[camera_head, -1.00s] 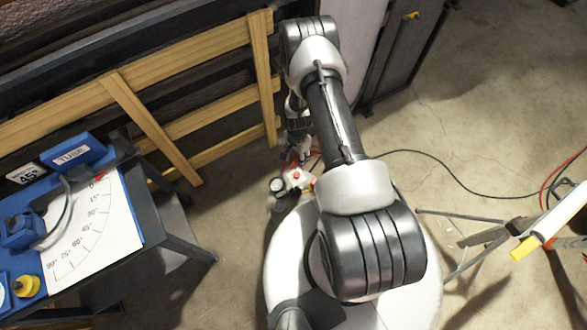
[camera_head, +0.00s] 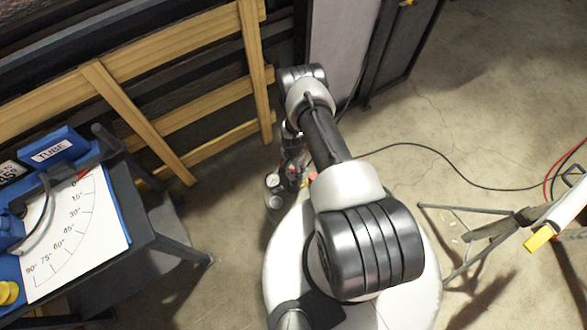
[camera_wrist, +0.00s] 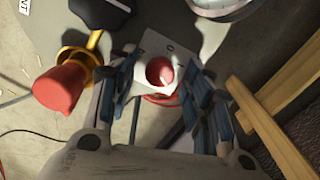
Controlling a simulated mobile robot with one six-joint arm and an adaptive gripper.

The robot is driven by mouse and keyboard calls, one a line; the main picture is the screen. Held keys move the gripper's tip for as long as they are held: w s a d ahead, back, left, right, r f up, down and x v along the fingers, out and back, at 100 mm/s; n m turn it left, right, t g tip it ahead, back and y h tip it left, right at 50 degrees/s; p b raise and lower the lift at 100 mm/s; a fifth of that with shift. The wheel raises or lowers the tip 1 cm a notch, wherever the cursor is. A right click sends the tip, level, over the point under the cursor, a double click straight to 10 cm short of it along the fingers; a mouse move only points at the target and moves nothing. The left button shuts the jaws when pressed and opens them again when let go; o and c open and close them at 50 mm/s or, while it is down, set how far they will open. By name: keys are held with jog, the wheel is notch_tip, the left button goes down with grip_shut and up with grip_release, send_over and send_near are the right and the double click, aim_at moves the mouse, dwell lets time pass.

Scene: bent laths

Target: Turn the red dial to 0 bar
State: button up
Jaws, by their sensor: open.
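The red dial (camera_wrist: 160,72) is a round red knob on a pale grey block (camera_wrist: 150,47) in the wrist view. My gripper (camera_wrist: 160,66) is open, with one blue-padded finger on each side of the dial. I cannot tell whether the fingers touch it. The dial's scale is not readable. In the head view my gripper (camera_head: 292,160) is down over the unit and hides most of it. A round gauge (camera_head: 272,180) shows just left of it; the rim of a gauge (camera_wrist: 222,8) shows at the top of the wrist view.
A red knob (camera_wrist: 60,88) on a brass fitting stands left of my gripper in the wrist view. Wooden slats (camera_wrist: 270,125) are close on its right. A workbench with an angle chart (camera_head: 85,235) is at the left. A dark cable (camera_head: 420,148) lies on the floor.

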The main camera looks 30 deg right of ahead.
jog(key=shift+c, duration=0.3)
jog(key=c, duration=1)
jog(key=shift+n, duration=0.4)
jog(key=n, duration=0.3)
jog(key=shift+n, duration=0.4)
jog(key=n, duration=1.2)
jog(key=shift+n, duration=0.3)
jog(key=n, duration=0.6)
jog(key=shift+n, duration=0.3)
